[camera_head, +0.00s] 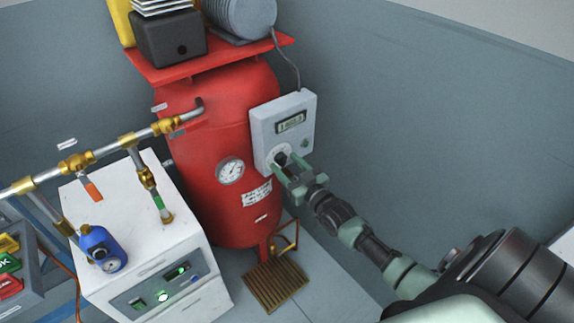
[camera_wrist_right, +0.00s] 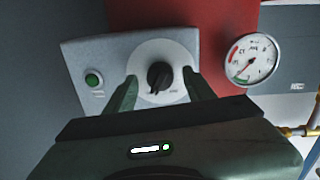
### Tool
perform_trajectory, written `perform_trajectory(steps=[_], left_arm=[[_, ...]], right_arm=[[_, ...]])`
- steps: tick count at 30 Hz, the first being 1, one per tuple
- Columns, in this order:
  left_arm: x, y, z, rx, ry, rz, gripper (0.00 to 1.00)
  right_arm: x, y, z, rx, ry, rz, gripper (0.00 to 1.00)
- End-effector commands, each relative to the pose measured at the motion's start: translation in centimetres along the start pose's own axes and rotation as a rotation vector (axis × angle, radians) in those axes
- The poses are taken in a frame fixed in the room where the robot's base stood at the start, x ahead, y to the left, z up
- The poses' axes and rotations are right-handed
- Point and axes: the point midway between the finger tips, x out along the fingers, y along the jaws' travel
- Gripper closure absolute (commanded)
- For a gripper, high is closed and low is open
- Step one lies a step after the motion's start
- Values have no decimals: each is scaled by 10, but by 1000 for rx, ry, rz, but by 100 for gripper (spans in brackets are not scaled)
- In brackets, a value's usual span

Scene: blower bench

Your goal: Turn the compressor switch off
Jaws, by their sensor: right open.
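The compressor is a red tank (camera_head: 225,140) with a grey control box (camera_head: 286,130) on its right side. The box has a display (camera_head: 291,123) and a black rotary switch (camera_head: 281,159) on a pale round dial. In the right wrist view the switch (camera_wrist_right: 160,77) sits between the two fingers of my right gripper (camera_wrist_right: 160,90). The gripper is open, with one finger on each side of the knob; I cannot tell whether they touch it. In the head view my right gripper (camera_head: 290,173) is at the box's lower front. My left gripper is not in view.
A pressure gauge (camera_head: 230,171) is on the tank. A white cabinet (camera_head: 130,215) with pipes and a blue regulator (camera_head: 101,248) stands left. A slatted grate (camera_head: 275,283) lies on the floor below.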

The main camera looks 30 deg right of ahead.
Motion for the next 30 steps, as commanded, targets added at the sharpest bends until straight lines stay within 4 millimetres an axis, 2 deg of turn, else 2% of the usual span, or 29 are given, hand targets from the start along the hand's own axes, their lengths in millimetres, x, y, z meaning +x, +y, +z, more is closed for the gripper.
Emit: perform_trajectory(steps=[5, 6, 11, 12, 22, 30], left_arm=[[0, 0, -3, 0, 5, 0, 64], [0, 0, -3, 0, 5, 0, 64], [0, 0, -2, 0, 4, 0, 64], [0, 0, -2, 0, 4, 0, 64], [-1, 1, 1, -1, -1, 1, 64], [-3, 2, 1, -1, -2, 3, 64]], right_arm=[[0, 0, 0, 0, 0, 0, 46], [0, 0, 0, 0, 0, 0, 52], [0, 0, 0, 0, 0, 0, 96], [0, 0, 0, 0, 0, 0, 100], [0, 0, 0, -42, 3, 1, 100], [0, 0, 0, -208, 15, 2, 100]])
